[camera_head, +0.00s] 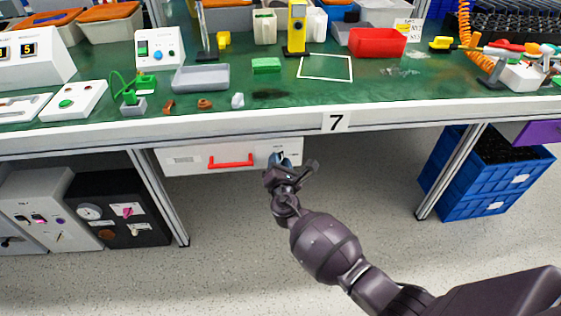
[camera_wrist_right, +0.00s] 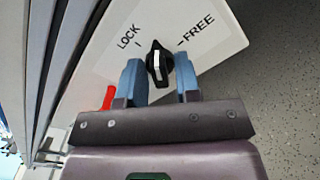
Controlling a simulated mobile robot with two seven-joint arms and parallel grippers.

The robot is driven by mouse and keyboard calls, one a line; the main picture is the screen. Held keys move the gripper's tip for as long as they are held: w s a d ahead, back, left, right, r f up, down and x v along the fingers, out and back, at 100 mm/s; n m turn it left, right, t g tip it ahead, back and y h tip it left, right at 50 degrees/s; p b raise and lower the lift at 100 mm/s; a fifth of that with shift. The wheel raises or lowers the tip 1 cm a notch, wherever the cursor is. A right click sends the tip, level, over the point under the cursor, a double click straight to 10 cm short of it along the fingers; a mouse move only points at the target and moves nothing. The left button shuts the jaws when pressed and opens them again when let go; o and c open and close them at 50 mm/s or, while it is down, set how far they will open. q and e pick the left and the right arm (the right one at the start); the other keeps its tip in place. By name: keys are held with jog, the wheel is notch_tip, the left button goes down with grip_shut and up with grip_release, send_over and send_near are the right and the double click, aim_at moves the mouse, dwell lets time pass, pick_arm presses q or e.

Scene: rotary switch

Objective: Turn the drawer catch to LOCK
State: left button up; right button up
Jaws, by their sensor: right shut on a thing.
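The white drawer (camera_head: 192,160) with a red handle (camera_head: 231,161) hangs under the front edge of the bench and looks closed. The drawer catch (camera_wrist_right: 158,64) is a black rotary knob with a white pointer line, on the drawer front. In the right wrist view its pointer end lies between the LOCK mark and the FREE mark. My right gripper (camera_head: 279,162) is at the right part of the drawer front; its blue fingers (camera_wrist_right: 160,80) are shut on the knob, one on each side. The gripper hides the knob in the head view. My left gripper is out of view.
The bench edge (camera_head: 230,132) runs just above the drawer. A bench leg (camera_head: 160,198) stands left and another (camera_head: 449,172) right, beside blue crates (camera_head: 480,180). A black panel box (camera_head: 120,210) stands on the floor at left. The floor below the drawer is clear.

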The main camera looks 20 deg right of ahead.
jog(key=n, duration=0.1)
jog(key=n+p, duration=0.1)
jog(key=n, duration=0.2)
jog(key=shift+w+r, duration=0.1)
jog(key=shift+r, duration=0.15)
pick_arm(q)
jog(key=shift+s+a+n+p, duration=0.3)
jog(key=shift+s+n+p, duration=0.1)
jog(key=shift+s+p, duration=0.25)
pick_arm(e)
jog(key=n, duration=0.3)
jog(key=shift+f, duration=0.15)
jog(key=shift+n, duration=0.3)
jog(key=o, duration=0.6)
jog(key=shift+f, duration=0.1)
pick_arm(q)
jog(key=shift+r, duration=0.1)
